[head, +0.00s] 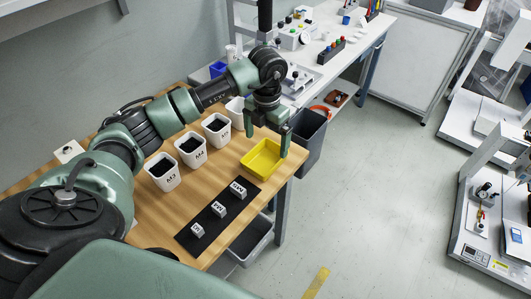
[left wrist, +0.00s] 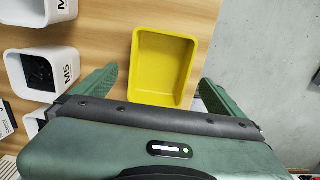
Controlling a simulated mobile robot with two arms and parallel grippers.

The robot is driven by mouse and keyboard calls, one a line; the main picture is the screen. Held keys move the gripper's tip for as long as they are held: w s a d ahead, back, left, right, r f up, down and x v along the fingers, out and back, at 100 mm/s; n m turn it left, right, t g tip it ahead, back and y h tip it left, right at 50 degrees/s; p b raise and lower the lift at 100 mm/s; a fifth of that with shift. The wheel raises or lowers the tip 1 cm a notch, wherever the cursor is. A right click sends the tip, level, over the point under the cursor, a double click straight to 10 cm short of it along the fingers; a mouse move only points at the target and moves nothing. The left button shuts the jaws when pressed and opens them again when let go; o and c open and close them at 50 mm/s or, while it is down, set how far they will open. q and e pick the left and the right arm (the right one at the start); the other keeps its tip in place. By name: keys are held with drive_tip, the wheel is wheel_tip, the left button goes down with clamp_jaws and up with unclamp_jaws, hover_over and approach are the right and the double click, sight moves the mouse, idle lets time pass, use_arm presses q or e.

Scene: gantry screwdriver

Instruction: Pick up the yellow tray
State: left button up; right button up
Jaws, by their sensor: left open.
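The yellow tray (head: 262,158) sits on the wooden table (head: 150,215) near its right end, by the edge. It is empty. My left gripper (head: 268,134) is above the tray, open, with its fingers pointing down. I cannot tell how far above the tray the fingertips are. My right gripper is not in view.
White bins labelled M3 (head: 163,172), M4 (head: 191,150) and M5 (head: 216,130) stand left of the tray. A black mat (head: 216,233) with small labelled blocks lies in front. A dark bin (head: 308,135) stands beyond the table's right edge.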

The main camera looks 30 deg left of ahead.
sight(265, 163)
use_arm(q)
drive_tip(key=f, duration=0.3)
drive_tip(key=shift+s+d+p, duration=0.15)
drive_tip(key=shift+s+p, duration=0.15)
drive_tip(key=shift+s, duration=0.05)
wheel_tip(265, 163, down, 4)
drive_tip(key=shift+r, duration=0.1)
drive_tip(key=shift+c, duration=1.2)
drive_tip(key=c, duration=1)
drive_tip(key=shift+c, duration=0.5)
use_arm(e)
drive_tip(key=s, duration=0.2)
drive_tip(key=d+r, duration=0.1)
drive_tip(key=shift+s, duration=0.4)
use_arm(q)
drive_tip(key=shift+r, duration=0.1)
